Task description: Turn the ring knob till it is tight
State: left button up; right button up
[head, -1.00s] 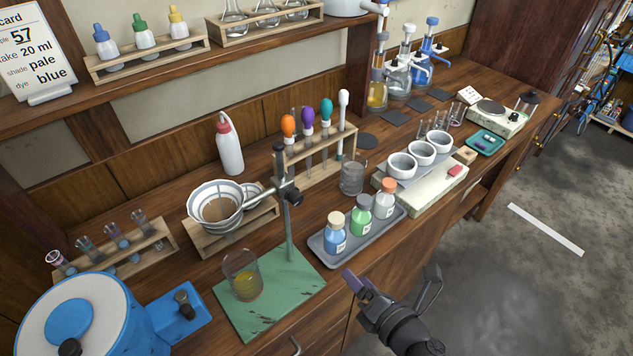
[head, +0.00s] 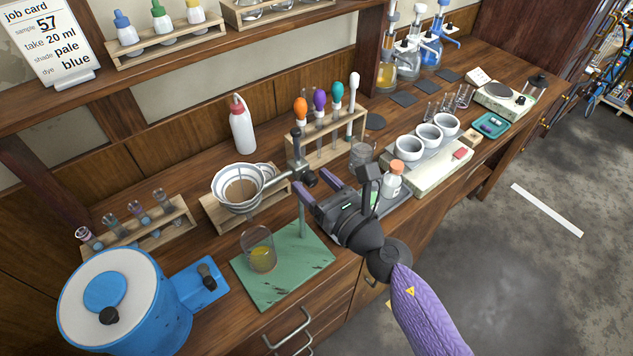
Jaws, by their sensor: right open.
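The ring stand has a green base (head: 283,270) and an upright rod (head: 302,220). A ring holding a ribbed white funnel with a brown filter (head: 242,190) reaches left from the rod. The dark ring knob (head: 309,178) is on the clamp where the ring meets the rod. My right gripper (head: 317,186) is open, with its purple-tipped fingers at the knob's right side. I cannot tell whether they touch it or have it between them. A beaker of yellow liquid (head: 261,251) stands on the base below the funnel. My left gripper is not in view.
A blue round machine (head: 140,310) stands front left. A dropper rack (head: 325,150) is behind the stand. An orange-capped bottle (head: 393,182) on a grey tray is right of my gripper, which hides the tray's other bottles. White cups (head: 430,137) stand further right.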

jog(key=shift+c, duration=0.3)
jog(key=shift+c, duration=1.2)
grip_shut()
